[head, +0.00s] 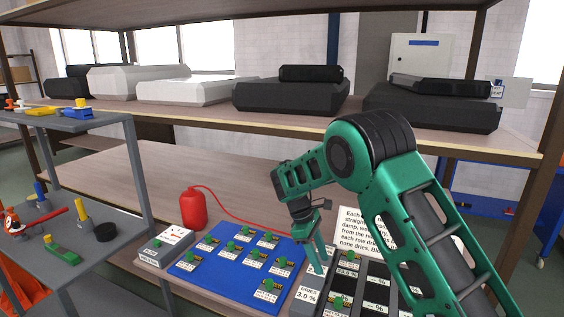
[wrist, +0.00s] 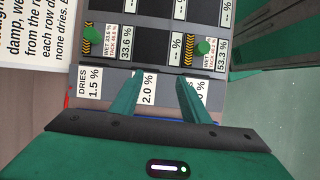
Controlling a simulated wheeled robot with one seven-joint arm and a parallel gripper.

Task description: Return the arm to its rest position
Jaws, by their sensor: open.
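My green arm reaches down from the right in the head view, with its elbow raised high. My gripper (head: 318,262) points down over the left edge of the grey rack (head: 306,308), close to the right side of the blue mat. In the wrist view my gripper (wrist: 160,100) is open, its two green fingers apart with nothing between them. Behind them is the rack's "DRIES" strip (wrist: 110,88) with percent labels. Two green-knobbed pieces, one at left (wrist: 84,46) and one at right (wrist: 205,47), sit in the rack beyond the fingertips. Whether the fingertips touch the rack cannot be told.
The blue mat (head: 215,276) holds several green-knobbed pieces. A grey device (head: 163,246) and a red bottle (head: 193,209) with a red hose stand left. A printed sign (head: 357,226) stands behind the rack. Black and white cases line the upper shelf (head: 215,111). The bench behind is mostly clear.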

